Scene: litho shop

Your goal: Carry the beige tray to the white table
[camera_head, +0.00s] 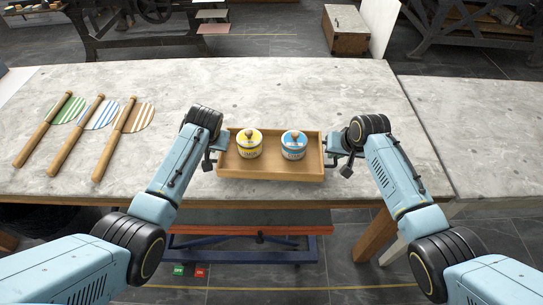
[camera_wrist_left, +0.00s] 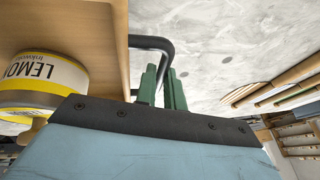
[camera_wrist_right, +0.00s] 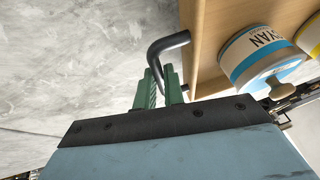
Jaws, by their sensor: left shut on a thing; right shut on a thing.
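The beige tray (camera_head: 270,173) is a wooden tray with dark handles at its left and right ends, at the front edge of the stone-topped table. It holds a yellow-labelled lemon ink pot (camera_head: 248,146) and a blue-labelled cyan ink pot (camera_head: 293,147). My left gripper (camera_head: 211,158) is shut on the tray's left handle; its green fingers show at the dark handle in the left wrist view (camera_wrist_left: 160,88). My right gripper (camera_head: 333,155) is shut on the right handle, seen also in the right wrist view (camera_wrist_right: 160,90). Whether the tray touches the tabletop is hard to tell.
The stone-topped table (camera_head: 200,85) spans the view; another pale table (camera_head: 475,135) adjoins it on the right. Several striped round paddles with wooden handles (camera_head: 125,130) lie at the left. A wooden crate (camera_head: 345,30) stands on the floor behind. The tabletop behind the tray is clear.

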